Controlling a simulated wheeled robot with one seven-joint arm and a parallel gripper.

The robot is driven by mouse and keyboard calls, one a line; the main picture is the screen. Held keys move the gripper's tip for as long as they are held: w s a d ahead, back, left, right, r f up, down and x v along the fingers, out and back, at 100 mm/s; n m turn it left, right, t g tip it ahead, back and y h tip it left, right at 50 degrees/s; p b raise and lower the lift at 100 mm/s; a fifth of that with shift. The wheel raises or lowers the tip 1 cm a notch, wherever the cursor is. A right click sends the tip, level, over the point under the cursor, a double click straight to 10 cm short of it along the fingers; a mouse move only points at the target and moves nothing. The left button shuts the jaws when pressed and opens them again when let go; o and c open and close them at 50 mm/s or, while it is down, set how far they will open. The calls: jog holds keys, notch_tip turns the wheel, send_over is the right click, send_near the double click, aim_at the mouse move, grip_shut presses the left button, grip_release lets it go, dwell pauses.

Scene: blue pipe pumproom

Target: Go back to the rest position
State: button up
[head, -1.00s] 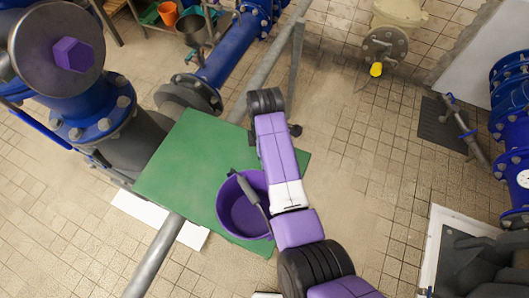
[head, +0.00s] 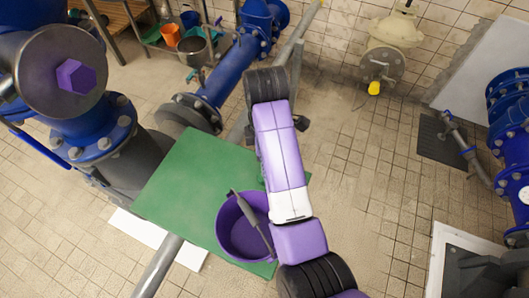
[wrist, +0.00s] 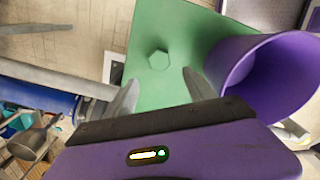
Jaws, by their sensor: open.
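My gripper (wrist: 161,92) is open and empty in the wrist view, its two grey fingers apart above the green table top (wrist: 185,25). A small green hexagonal piece (wrist: 158,58) lies on that top, beyond the gap between the fingers. A purple bucket (wrist: 235,65) stands to the right of the fingers, apart from them. In the head view my purple arm reaches up over the right edge of the green table (head: 185,185) and hides the gripper. The purple bucket (head: 240,235) is just left of the arm, its handle tilted across it.
A purple hexagonal piece (head: 75,77) sits on the round flange at upper left. Blue pipes (head: 228,72) stand behind the table, with orange containers (head: 170,35) beyond. A yellow-tipped valve (head: 374,88) is on the back wall.

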jog(key=shift+r, duration=0.35)
jog(key=shift+w, duration=0.1)
dwell(0.3)
